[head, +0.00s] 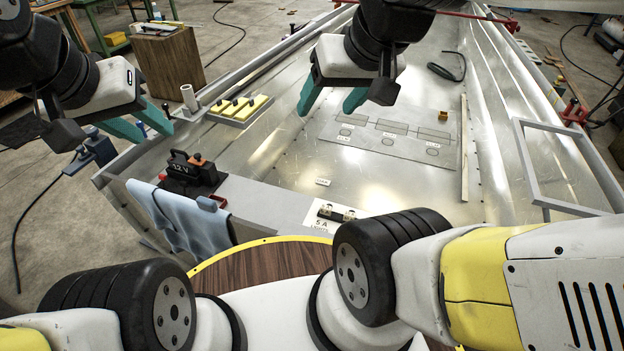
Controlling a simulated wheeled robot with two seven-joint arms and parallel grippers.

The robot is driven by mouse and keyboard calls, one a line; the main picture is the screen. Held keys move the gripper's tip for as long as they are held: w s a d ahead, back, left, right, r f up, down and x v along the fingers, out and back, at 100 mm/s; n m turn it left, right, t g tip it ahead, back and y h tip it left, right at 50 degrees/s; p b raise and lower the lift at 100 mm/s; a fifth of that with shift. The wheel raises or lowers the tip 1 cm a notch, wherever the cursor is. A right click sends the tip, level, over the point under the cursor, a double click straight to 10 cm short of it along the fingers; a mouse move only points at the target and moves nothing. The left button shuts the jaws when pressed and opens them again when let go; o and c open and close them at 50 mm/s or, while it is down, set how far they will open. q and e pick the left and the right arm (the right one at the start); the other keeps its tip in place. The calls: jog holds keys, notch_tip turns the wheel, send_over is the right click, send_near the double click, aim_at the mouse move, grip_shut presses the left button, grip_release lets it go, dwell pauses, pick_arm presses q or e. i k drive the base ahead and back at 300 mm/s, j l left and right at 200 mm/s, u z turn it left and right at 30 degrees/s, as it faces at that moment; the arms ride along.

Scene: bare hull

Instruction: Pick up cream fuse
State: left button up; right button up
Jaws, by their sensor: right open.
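I cannot pick out the cream fuse for sure. A black fuse holder (337,213) with small cream-coloured ends sits on a white card marked 5A LIGHTS (318,224), near the front of the hull. A small pale piece (323,182) lies on the metal behind it; it may be only a label. My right gripper (332,96) is open, with its teal fingers apart and nothing between them, above the hull floor and far behind the card. My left gripper (143,124) is open and empty, over the hull's left edge.
A black battery-like box (190,172) and a blue cloth (184,217) are at the front left. A grey marked mat (388,142), a small ochre block (442,116) and a wooden strip (464,150) lie on the hull floor.

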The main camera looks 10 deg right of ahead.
aim_at(326, 209)
jog(key=z, duration=1.85)
jog(key=u, duration=1.15)
jog(key=i+j, duration=0.15)
jog(key=j, duration=0.2)
jog(key=i+j, duration=0.1)
jog(key=j, duration=0.25)
jog(key=l+z, duration=0.05)
